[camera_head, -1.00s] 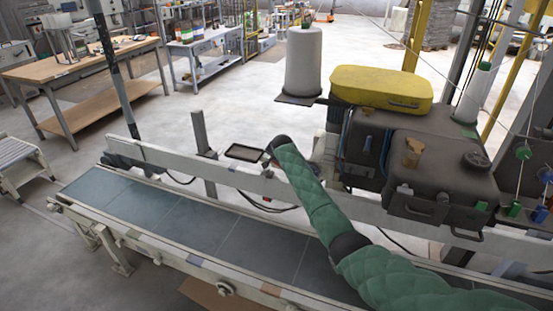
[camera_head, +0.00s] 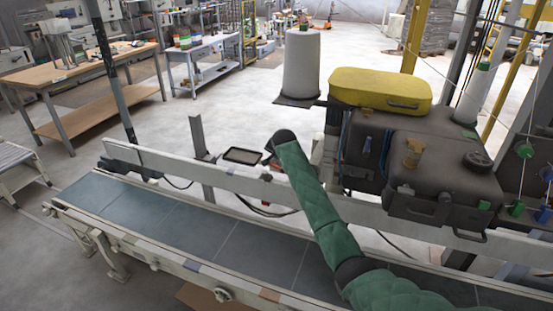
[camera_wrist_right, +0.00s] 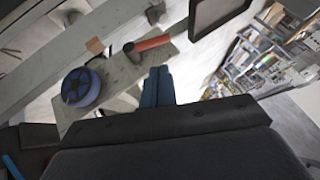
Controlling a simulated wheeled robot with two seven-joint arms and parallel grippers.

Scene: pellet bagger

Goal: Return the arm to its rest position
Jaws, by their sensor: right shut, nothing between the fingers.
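My right arm, in a green quilted sleeve (camera_head: 315,205), reaches from the bottom right across the conveyor belt in the head view. Its dark wrist end (camera_head: 281,138) is over the far rail, and the fingers are mostly hidden there. In the right wrist view, my right gripper (camera_wrist_right: 157,86) shows as blue fingers, shut together with nothing between them. My left gripper is not in view.
The conveyor belt (camera_head: 177,222) and its pale far rail (camera_head: 370,211) lie beneath the arm. A dark machine with a yellow cover (camera_head: 375,90) stands close at right. A small dark tray (camera_head: 243,155) is left of the wrist. The wrist view shows a blue spool (camera_wrist_right: 82,87) and a red cylinder (camera_wrist_right: 152,43).

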